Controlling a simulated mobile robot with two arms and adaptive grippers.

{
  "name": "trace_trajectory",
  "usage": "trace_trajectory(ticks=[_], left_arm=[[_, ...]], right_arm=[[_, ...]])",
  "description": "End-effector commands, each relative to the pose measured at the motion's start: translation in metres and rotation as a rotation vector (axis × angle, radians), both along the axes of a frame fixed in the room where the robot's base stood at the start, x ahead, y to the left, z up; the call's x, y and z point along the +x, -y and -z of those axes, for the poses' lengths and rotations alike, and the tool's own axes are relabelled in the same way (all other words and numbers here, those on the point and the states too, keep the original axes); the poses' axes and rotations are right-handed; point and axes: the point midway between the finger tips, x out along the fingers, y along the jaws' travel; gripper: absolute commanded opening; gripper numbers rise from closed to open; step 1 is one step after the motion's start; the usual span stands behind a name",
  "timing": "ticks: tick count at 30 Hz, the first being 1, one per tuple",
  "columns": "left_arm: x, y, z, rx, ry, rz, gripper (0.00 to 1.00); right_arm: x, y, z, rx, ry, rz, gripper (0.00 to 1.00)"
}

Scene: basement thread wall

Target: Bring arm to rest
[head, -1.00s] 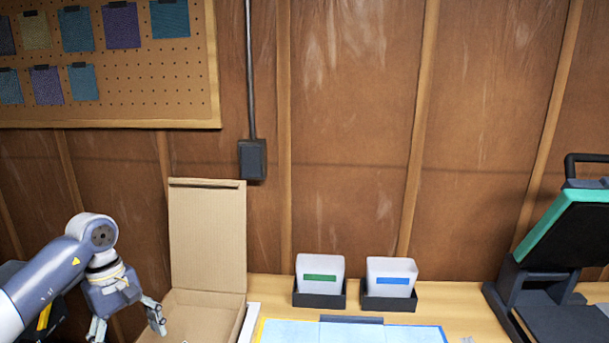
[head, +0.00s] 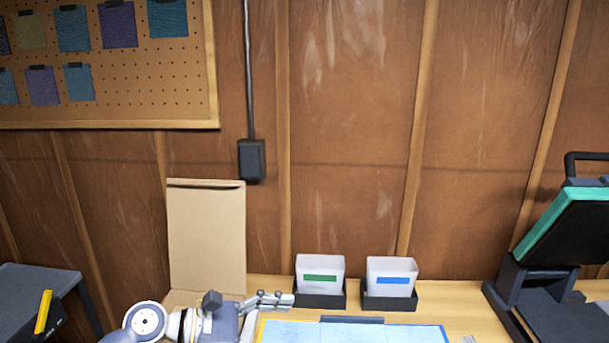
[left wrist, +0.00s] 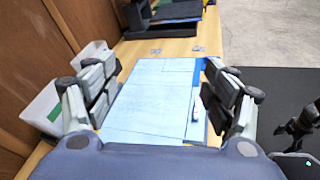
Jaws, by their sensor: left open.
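My left gripper (head: 280,300) comes in low from the left in the head view, in front of the open cardboard box (head: 206,235). Its fingers point right, near the green-labelled bin. In the left wrist view the left gripper (left wrist: 160,100) has its fingers spread wide with nothing between them. Beyond the fingers lies the pale blue sheet (left wrist: 150,90) on the wooden table. My right gripper is not seen in the head view.
Two white bins, one with a green label (head: 320,268) and one with a blue label (head: 391,270), stand in dark holders at the table's back. A dark press with a green edge (head: 565,225) stands at the right. A grey side table (head: 40,283) is at the left.

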Motion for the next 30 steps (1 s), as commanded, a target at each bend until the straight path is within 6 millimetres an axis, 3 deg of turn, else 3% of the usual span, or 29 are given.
trace_trajectory(ticks=[2,5,9,13,17,20,23,26,27,30], left_arm=[[-0.002,0.017,-0.024,-0.218,-0.110,-0.088,0.77],[0.004,0.018,-0.054,-0.490,-0.271,-0.211,0.77],[0.017,-0.008,-0.078,-0.864,-0.536,-0.388,0.77],[0.029,-0.050,-0.072,-1.200,-0.809,-0.566,0.77],[0.030,-0.098,-0.036,-1.519,-1.092,-0.758,0.77],[0.018,-0.132,0.008,-1.753,-1.306,-0.922,0.77],[-0.007,-0.159,0.060,-1.976,-1.515,-1.104,0.77],[-0.048,-0.176,0.113,-2.184,-1.702,-1.313,0.77],[-0.067,-0.179,0.132,2.189,1.713,1.357,0.77],[-0.114,-0.183,0.171,1.967,1.545,1.313,0.77]], right_arm=[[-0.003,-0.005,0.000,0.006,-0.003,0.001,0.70],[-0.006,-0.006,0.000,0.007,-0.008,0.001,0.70],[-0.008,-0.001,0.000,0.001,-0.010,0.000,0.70],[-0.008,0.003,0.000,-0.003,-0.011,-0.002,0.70],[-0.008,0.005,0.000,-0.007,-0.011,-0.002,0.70],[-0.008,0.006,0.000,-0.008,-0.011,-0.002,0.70],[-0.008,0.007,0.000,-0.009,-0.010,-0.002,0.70],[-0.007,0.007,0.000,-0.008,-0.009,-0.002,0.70],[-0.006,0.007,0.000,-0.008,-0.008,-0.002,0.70],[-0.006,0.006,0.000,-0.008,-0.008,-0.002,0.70]])
